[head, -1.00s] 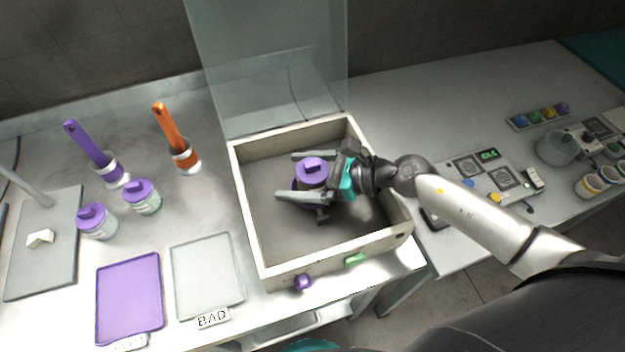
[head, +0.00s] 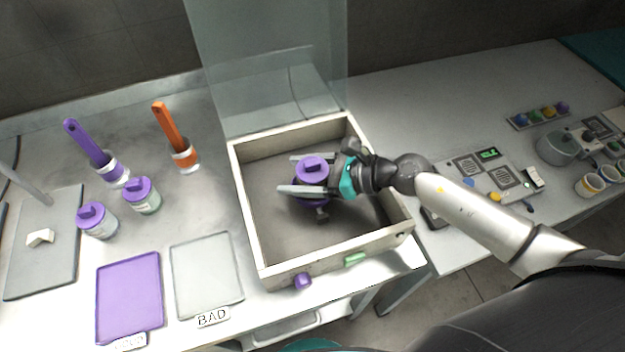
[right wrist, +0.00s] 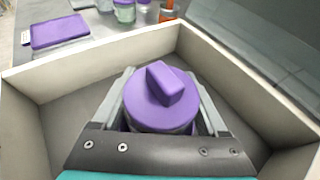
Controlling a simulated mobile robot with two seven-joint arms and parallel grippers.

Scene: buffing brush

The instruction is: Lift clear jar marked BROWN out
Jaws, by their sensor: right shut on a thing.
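A jar with a purple knobbed lid (head: 312,168) stands inside the open box (head: 247,218); any marking on it is hidden. My right gripper (head: 304,174) reaches into the box from the right, with one finger on each side of the jar, shut on it. In the right wrist view the lid (right wrist: 160,101) fills the space between the fingers, and the box walls (right wrist: 95,62) rise around it. I cannot tell whether the jar touches the box floor. My left gripper is not in view.
Two more purple-lidded jars (head: 97,221) (head: 142,196) stand left of the box. A purple brush (head: 90,145) and an orange brush (head: 172,132) stand behind them. A purple tray (head: 130,295) and a BAD tray (head: 206,275) lie in front. A clear raised lid (head: 270,65) stands behind the box.

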